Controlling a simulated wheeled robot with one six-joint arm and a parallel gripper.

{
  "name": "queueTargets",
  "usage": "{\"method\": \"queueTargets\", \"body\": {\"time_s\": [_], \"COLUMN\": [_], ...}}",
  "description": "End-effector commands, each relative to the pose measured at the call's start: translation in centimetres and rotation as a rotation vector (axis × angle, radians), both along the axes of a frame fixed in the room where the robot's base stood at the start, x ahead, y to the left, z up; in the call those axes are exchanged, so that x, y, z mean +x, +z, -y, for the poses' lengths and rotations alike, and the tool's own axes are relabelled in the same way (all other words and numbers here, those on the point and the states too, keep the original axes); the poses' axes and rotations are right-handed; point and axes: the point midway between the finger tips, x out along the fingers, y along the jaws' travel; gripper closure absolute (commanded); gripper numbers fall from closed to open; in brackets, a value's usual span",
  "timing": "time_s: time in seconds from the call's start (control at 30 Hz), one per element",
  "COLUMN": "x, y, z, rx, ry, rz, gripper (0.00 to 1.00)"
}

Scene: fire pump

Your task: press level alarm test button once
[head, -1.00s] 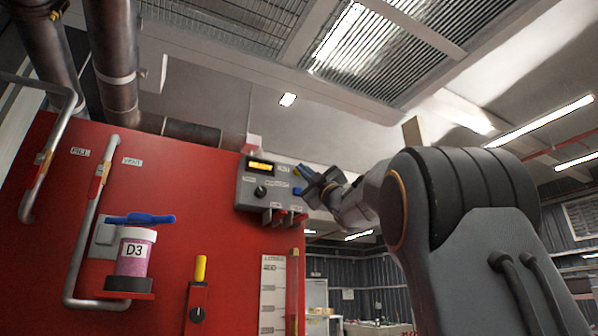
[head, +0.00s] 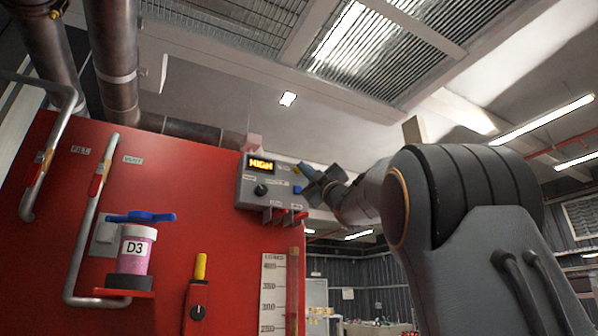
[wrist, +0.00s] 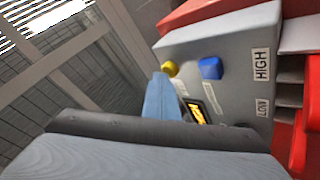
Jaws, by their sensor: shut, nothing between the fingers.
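A grey control box (head: 252,195) is mounted at the upper right of the red panel. Its lit display (head: 261,164) reads HIGH in amber. In the wrist view the box (wrist: 225,40) carries a yellow button (wrist: 169,68) and a blue button (wrist: 210,67); I cannot read which one is the alarm test button. My gripper (head: 305,172) is shut and empty at the right side of the box. Its blue fingertips (wrist: 159,88) are close to the yellow button in the wrist view; I cannot tell whether they touch it.
Red-handled levers (head: 290,217) stick out below the box, beside HIGH and LOW labels (wrist: 261,64). Right of the panel is open room.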

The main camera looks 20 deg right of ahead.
Motion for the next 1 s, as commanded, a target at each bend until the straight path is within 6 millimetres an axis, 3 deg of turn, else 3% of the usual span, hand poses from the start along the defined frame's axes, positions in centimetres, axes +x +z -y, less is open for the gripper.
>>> {"method": "queueTargets", "body": {"time_s": [0.57, 1.0], "x": [-1.3, -5.1], "y": [0.0, -0.1], "z": [0.1, 0.2], "rx": [0.000, -0.001], "ry": [-0.001, -0.001], "rz": [0.001, 0.002], "gripper": [1.00, 1.00]}}
